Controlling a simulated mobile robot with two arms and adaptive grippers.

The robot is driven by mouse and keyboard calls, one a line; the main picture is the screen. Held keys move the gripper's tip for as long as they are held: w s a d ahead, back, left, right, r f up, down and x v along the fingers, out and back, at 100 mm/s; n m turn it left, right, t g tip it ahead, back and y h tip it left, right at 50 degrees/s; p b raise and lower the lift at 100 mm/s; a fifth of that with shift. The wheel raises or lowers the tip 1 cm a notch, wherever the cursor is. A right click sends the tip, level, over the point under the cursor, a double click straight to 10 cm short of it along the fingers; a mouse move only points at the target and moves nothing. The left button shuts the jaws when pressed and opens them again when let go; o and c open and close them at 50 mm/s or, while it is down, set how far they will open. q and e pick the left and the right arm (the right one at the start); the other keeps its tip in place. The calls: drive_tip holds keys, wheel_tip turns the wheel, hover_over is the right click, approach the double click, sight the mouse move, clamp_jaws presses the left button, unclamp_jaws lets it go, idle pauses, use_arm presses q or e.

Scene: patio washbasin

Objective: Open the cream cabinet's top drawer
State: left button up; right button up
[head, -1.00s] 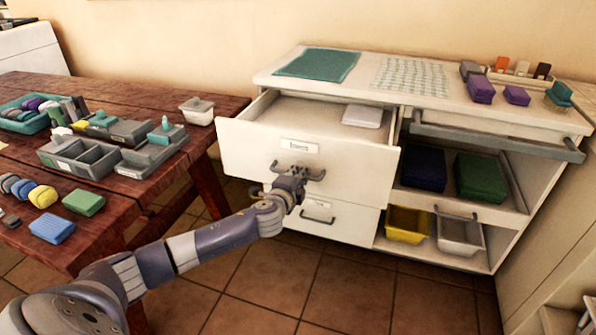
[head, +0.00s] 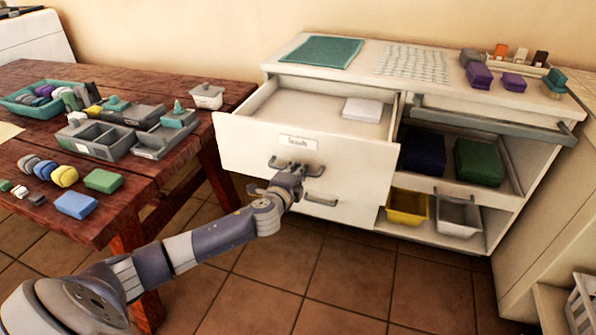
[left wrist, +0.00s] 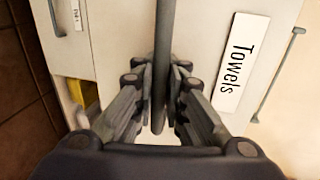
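The cream cabinet (head: 450,84) stands against the wall. Its top drawer (head: 235,145) is pulled well out, showing its inside with a white box (head: 362,109) in it. The drawer front carries a white label (head: 297,142), which reads "Towels" in the left wrist view (left wrist: 240,62). My left gripper (head: 291,172) is at the drawer's grey bar handle (head: 314,172). In the left wrist view the handle bar (left wrist: 163,40) runs between the fingers (left wrist: 160,82), which are closed about it. My right gripper is not in view.
A lower drawer (head: 325,203) is shut below. Open shelves at right hold dark blue and green bundles (head: 480,162), a yellow bin (head: 408,208) and a grey bin (head: 459,216). A wooden table (head: 150,185) with several small items stands close at left. Tiled floor in front is clear.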

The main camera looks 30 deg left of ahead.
use_arm(q)
drive_tip(key=o, duration=0.4)
drive_tip(key=shift+r, duration=0.1)
drive_tip(key=v, duration=1.2)
drive_tip(key=shift+a, duration=0.1)
